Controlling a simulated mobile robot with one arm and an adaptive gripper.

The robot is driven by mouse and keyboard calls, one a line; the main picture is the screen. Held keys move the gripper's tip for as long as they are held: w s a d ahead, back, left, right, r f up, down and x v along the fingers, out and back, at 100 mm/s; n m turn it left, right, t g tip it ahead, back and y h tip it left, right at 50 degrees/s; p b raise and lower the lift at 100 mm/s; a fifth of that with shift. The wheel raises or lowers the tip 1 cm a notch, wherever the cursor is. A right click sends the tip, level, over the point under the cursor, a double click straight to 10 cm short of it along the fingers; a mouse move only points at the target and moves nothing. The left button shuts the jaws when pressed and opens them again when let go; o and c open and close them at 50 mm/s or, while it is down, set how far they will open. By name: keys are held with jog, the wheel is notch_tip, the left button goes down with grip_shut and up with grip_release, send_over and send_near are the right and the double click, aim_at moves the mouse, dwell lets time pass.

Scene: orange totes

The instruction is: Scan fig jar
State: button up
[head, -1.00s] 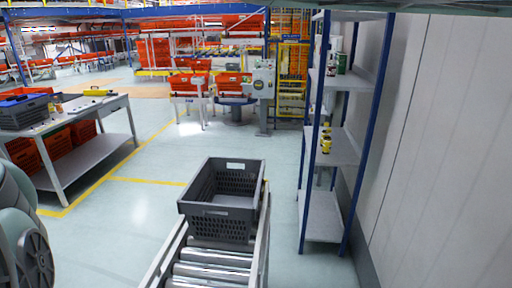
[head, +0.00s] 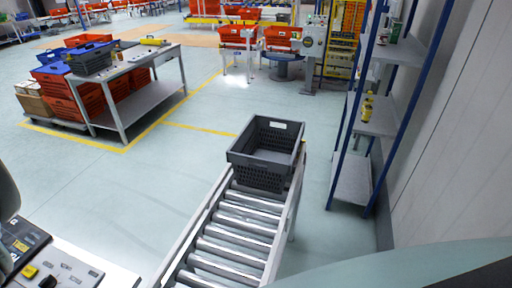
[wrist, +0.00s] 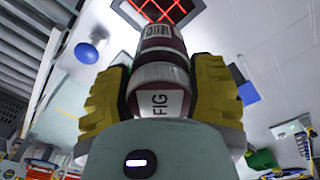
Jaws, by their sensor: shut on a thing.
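The fig jar (wrist: 158,103) is dark red with pale bands and a white label reading "FIG". In the wrist view it stands between the yellow-and-black fingers of my gripper (wrist: 161,68), which is shut on it. A dark square window with glowing red crossed lines (wrist: 168,10) shows at the top of the wrist view, beyond the jar's far end. Whether the red light falls on the label cannot be told. The head view shows neither the jar nor my gripper.
A grey crate (head: 267,153) sits on the roller conveyor (head: 235,230). A shelf rack (head: 380,125) with bottles stands at right. A table (head: 135,90) and orange totes stand at left. A white panel with buttons (head: 55,270) is at lower left. Open floor lies between.

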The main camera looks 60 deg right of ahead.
jog(key=shift+s+a+f, duration=0.15)
jog(key=shift+s+f, duration=0.1)
jog(key=shift+s, duration=0.45)
jog(key=shift+f, duration=0.2)
notch_tip(320, 180, down, 8)
jog(key=b, duration=0.6)
jog(key=shift+s+f, duration=0.1)
jog(key=shift+f, duration=0.05)
jog(key=shift+r+p, duration=1.65)
jog(key=shift+r, duration=0.7)
